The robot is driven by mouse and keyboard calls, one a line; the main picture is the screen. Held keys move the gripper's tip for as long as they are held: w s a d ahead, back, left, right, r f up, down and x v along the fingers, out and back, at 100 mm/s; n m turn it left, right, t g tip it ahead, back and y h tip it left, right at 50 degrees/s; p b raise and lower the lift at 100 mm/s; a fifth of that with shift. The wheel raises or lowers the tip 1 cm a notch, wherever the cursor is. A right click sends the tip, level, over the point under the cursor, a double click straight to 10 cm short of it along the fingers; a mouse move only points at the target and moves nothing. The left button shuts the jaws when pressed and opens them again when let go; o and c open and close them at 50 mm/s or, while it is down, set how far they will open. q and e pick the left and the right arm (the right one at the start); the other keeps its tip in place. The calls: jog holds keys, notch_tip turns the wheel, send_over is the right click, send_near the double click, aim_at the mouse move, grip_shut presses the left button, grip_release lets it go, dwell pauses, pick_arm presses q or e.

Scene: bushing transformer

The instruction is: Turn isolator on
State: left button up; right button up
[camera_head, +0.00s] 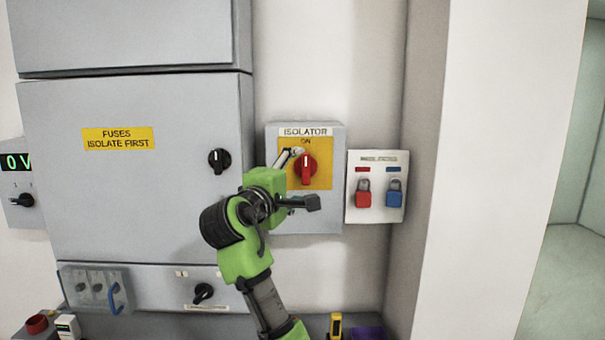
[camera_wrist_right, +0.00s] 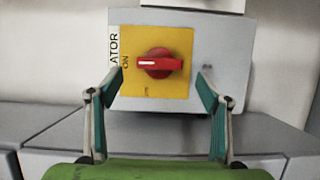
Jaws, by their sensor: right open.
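The grey isolator box (camera_head: 333,218) is on the wall, with a yellow plate (camera_head: 321,178) and a red rotary knob (camera_head: 306,166). The knob's handle stands upright, its white mark towards the word ON. In the right wrist view the knob (camera_wrist_right: 160,63) lies sideways, with its white mark towards ON at the left. My right gripper (camera_head: 299,176) is in front of the isolator. It is open and empty; in the wrist view its fingertips (camera_wrist_right: 162,78) are spread to either side of the knob, apart from it. My left gripper is not in view.
A padlock panel (camera_head: 377,213) with a red padlock (camera_head: 363,196) and a blue padlock (camera_head: 394,196) hangs right of the isolator. A large grey fuse cabinet (camera_head: 130,210) with a black knob (camera_head: 219,160) stands left. A wall edge (camera_head: 420,170) juts out at the right.

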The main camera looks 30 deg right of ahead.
jog(key=v, duration=0.6)
dwell(0.3)
